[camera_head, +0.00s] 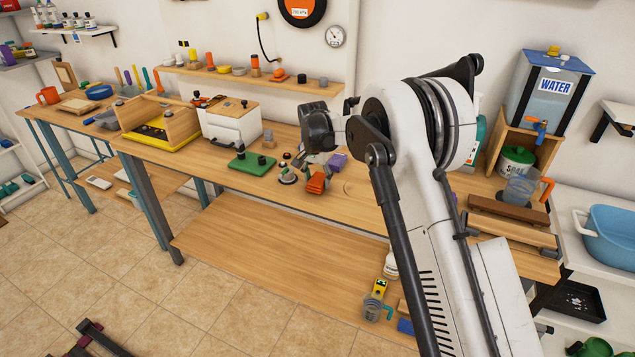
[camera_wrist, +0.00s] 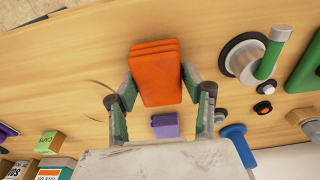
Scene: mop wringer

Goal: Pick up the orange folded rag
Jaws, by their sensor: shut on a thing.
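The orange folded rag (camera_wrist: 155,68) is a thick, layered orange block in the wrist view. My gripper (camera_wrist: 160,80) is shut on it, with one finger against each side. In the head view the rag (camera_head: 316,184) shows beneath my gripper (camera_head: 318,170), over the front part of the wooden workbench (camera_head: 355,193). I cannot tell whether the rag touches the bench or hangs just above it. My wrist hides part of the gripper in the head view.
A green board (camera_head: 250,163) and a round base with a green handle (camera_wrist: 268,58) are close beside the rag. A purple block (camera_head: 337,161) lies behind it. A white box (camera_head: 231,122) stands further left. The bench's front edge is near.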

